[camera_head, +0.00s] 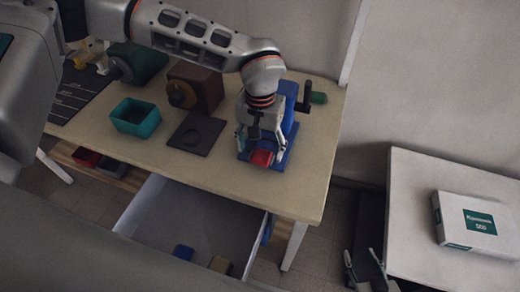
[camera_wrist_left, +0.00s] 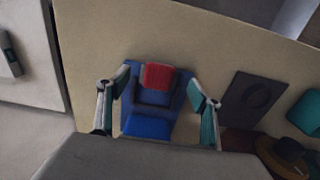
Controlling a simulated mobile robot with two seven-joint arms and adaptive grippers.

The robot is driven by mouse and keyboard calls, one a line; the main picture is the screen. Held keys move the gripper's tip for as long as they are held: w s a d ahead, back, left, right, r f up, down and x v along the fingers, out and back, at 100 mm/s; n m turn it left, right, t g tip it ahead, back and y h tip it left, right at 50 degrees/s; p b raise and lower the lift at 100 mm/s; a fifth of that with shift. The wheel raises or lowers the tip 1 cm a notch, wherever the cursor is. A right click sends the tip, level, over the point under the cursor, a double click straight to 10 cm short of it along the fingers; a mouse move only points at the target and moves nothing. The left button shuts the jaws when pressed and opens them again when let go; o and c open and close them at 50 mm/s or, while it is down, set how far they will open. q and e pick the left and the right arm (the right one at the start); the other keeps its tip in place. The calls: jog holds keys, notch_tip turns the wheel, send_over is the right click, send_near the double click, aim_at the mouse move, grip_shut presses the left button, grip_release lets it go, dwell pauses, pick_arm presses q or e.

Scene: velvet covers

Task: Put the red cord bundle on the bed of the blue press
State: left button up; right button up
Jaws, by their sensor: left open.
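The blue press (camera_head: 289,107) stands near the right end of the wooden table, and its blue base shows in the left wrist view (camera_wrist_left: 147,127). The red cord bundle (camera_head: 262,157) appears to rest on the press's bed, at the front end; it also shows in the left wrist view (camera_wrist_left: 159,77). My left gripper (camera_head: 261,152) is over the press, with its fingers open on both sides of the bundle and apart from it. My right gripper (camera_head: 364,262) is low at the bottom right, its fingertips apart and empty.
A dark square plate (camera_head: 197,133), a teal bin (camera_head: 136,118) and a brown box with a round knob (camera_head: 197,87) stand left of the press. An open drawer (camera_head: 190,216) below holds blue and tan blocks. A white table at right bears a white box (camera_head: 477,222).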

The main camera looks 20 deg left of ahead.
aim_at(261, 159)
pick_arm(q)
notch_tip(261, 159, up, 12)
jog(key=shift+f, duration=0.2)
jog(key=shift+d, duration=0.1)
dwell(0.5)
